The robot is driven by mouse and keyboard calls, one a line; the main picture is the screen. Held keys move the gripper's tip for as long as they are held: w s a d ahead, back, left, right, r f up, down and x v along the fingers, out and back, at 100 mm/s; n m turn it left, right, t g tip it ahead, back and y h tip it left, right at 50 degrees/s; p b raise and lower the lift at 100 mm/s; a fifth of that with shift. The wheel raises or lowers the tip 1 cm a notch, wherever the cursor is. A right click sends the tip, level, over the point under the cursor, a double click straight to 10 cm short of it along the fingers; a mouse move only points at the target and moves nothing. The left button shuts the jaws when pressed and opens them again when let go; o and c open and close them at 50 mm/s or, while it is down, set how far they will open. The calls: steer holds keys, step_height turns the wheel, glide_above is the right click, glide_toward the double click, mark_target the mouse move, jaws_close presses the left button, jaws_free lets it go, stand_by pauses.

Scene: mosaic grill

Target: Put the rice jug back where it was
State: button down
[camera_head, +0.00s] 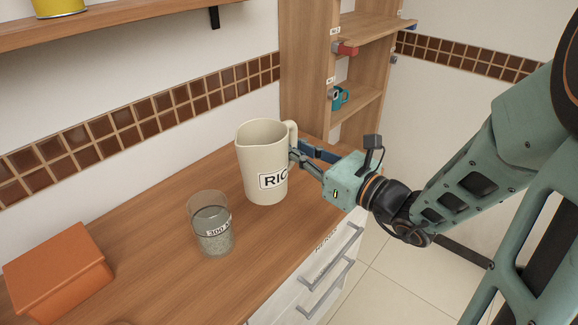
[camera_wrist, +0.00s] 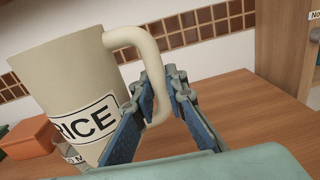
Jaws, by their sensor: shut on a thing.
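The rice jug (camera_head: 262,160) is cream, with a handle and a label that reads "RIC" in the head view. It is upright, at or just above the wooden counter (camera_head: 170,240); I cannot tell whether its base touches. In the wrist view the jug (camera_wrist: 70,85) stands at the left with "RICE" on its label. My gripper (camera_head: 297,156) reaches it from the right. In the wrist view my gripper's blue-padded fingers (camera_wrist: 160,85) are shut on the lower part of the jug's handle (camera_wrist: 152,50).
A clear measuring cup (camera_head: 212,230) with grainy contents and a "300" label stands in front of the jug. An orange lidded box (camera_head: 58,275) is at the left.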

steer(key=shift+w+a+f, duration=0.15)
steer(key=shift+w+f, duration=3.05)
steer(key=shift+w, duration=0.15)
steer(key=shift+w+a+f, duration=0.15)
steer(key=shift+w+f, duration=3)
steer(key=shift+w, duration=0.15)
steer(key=shift+f, duration=0.1)
steer(key=shift+f, duration=0.15)
steer(key=c, duration=1.9)
jaws_free()
steer(key=shift+c, duration=0.2)
